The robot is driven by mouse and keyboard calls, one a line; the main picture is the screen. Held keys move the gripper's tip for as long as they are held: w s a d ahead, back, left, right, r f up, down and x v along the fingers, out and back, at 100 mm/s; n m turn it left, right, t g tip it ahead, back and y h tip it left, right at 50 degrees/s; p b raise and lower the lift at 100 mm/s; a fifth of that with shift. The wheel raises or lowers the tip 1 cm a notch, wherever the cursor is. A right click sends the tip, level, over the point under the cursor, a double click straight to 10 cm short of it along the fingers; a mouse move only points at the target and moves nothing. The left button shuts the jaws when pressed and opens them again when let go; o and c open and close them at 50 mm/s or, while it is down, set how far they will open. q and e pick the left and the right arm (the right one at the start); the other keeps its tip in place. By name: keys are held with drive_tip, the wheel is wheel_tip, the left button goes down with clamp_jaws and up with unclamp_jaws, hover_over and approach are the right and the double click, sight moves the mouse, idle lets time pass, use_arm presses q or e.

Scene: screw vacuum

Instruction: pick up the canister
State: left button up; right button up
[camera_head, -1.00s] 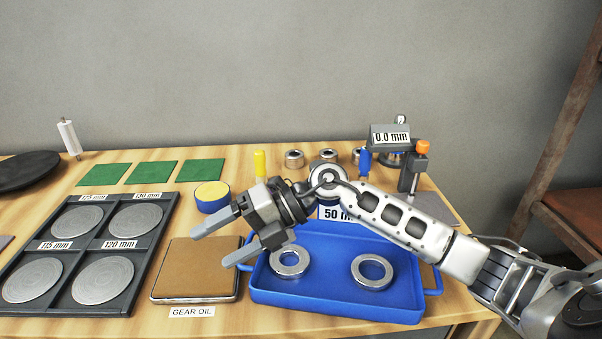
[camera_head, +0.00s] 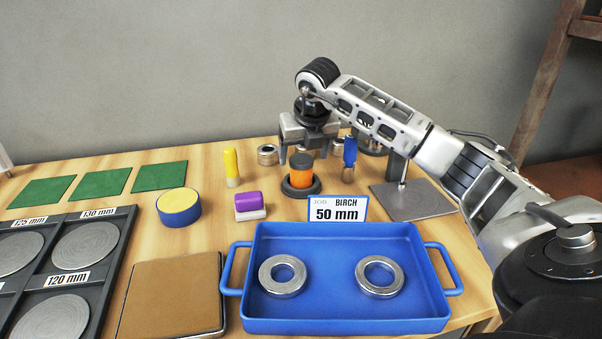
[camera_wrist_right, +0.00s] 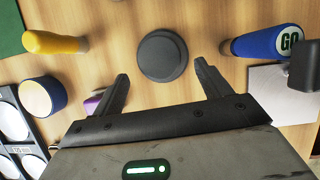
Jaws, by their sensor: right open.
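An orange canister (camera_head: 301,174) with a dark lid stands upright on a dark round base behind the blue tray. In the right wrist view its dark round top (camera_wrist_right: 162,55) shows from above, just beyond the fingertips and between their lines. My right gripper (camera_head: 308,153) points down above and slightly behind the canister, open and empty. I see no contact with the canister. My left gripper is not in view.
A yellow-handled tool (camera_head: 231,167) and a blue go gauge (camera_head: 349,157) stand either side of the canister. A purple-topped block (camera_head: 249,205) and a job sign (camera_head: 338,208) are nearby. The blue tray (camera_head: 345,326) holds two metal rings. Metal rings stand behind the canister.

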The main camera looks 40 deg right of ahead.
sight(303, 160)
drive_tip(key=x, duration=0.6)
drive_tip(key=shift+w+d+f, duration=0.15)
drive_tip(key=shift+w+f, duration=0.05)
drive_tip(key=c, duration=1.1)
drive_tip(key=shift+r, duration=0.1)
